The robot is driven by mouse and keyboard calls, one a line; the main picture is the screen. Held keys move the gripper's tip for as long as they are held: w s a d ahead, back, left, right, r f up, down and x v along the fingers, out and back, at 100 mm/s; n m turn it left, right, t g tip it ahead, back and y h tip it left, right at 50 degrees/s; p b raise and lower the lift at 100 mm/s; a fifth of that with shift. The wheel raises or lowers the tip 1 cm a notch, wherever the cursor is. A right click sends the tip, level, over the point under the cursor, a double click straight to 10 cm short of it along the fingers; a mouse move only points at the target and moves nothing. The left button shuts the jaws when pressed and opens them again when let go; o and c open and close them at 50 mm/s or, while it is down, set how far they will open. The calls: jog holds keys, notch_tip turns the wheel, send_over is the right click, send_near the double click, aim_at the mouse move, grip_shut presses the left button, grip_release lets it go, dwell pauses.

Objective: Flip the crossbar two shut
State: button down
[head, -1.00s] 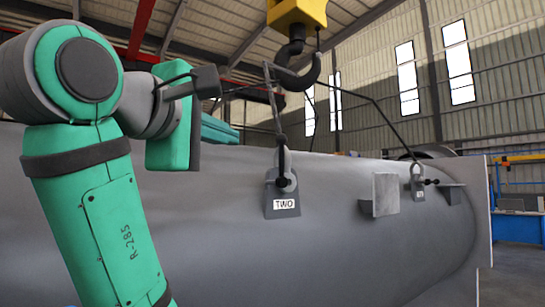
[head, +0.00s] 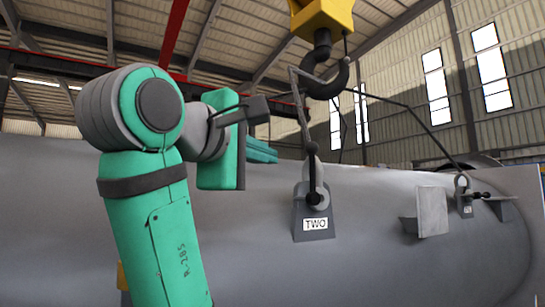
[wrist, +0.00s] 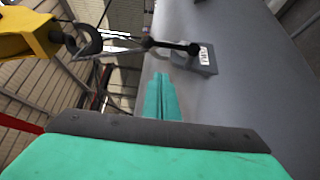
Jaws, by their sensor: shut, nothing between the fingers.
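The lug plate labelled TWO (head: 315,215) stands on the grey shell, with a pale shackle above it. A dark bar with a black ball end, apparently crossbar two (head: 313,187), runs upright in front of the shackle. In the wrist view the TWO lug (wrist: 207,57) and the dark bar (wrist: 176,46) are above and right of the fingers. My gripper (head: 274,155) is left of the shackle in the head view, its fingers partly hidden by my wrist. In the wrist view my gripper (wrist: 160,80) has its teal fingers together, empty and apart from the bar.
A black crane hook (head: 325,80) under a yellow block (head: 320,18) hangs above, with sling legs running down to the lugs. A bracket (head: 432,211) and a second lug (head: 465,205) stand to the right on the shell (head: 400,265).

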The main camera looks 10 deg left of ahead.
aim_at(312, 168)
jog(key=w+d, duration=0.6)
jog(key=w, duration=0.2)
jog(key=shift+w, duration=0.35)
jog(key=shift+d, duration=0.1)
jog(key=shift+w, duration=0.15)
